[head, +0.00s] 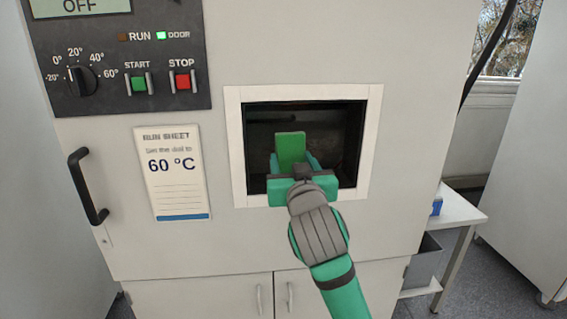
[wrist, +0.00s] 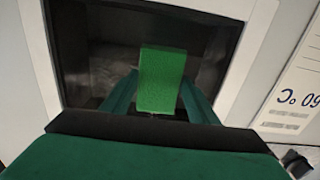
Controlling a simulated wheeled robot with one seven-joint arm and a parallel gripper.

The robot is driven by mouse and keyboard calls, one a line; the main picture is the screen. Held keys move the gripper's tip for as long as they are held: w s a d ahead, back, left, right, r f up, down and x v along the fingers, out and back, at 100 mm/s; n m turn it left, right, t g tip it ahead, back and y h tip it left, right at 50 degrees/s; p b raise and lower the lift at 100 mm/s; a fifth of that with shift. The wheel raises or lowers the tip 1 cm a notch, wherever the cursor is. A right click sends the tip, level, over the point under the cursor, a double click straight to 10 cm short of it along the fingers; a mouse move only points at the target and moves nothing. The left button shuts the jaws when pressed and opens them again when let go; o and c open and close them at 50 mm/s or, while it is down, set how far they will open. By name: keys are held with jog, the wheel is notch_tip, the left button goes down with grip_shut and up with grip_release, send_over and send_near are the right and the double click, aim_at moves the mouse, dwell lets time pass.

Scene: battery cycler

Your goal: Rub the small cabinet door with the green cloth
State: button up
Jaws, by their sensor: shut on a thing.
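The green cloth (head: 290,150) shows as a small flat green block, upright between the fingers of my gripper (head: 296,165). My gripper is shut on it; it also shows in the wrist view (wrist: 160,80). Both stand in front of a dark square window (head: 345,130) with a white frame (head: 234,150) in the cabinet's large front door (head: 420,140). I cannot tell whether the cloth touches the window or whether there is glass. Two low doors (head: 200,299) with upright handles sit at the cabinet's bottom; which door is the small one is not marked.
A black handle (head: 86,187) stands out at the left. A run sheet (head: 167,172) reads 60 °C. Above it a control panel (head: 120,55) has a dial, START and STOP switches, and a lit DOOR lamp. A white side table (head: 460,209) stands at the right.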

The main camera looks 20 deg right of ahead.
aim_at(345, 152)
jog(key=shift+s+d, duration=0.25)
jog(key=shift+d, duration=1.05)
jog(key=shift+s+d, duration=0.25)
jog(key=shift+d, duration=1)
jog(key=shift+s+d, duration=0.25)
jog(key=shift+d, duration=1.05)
jog(key=shift+c, duration=0.4)
jog(key=shift+s+d+f, duration=0.1)
jog(key=shift+s+d, duration=0.1)
jog(key=shift+d, duration=0.5)
jog(key=shift+s+d, duration=0.25)
jog(key=shift+d, duration=0.4)
jog(key=shift+s+d+f, duration=0.1)
jog(key=shift+s+d, duration=0.1)
jog(key=shift+d, duration=0.5)
jog(key=shift+s+d+r, duration=0.15)
jog(key=shift+s+d, duration=0.3)
jog(key=shift+d, duration=0.4)
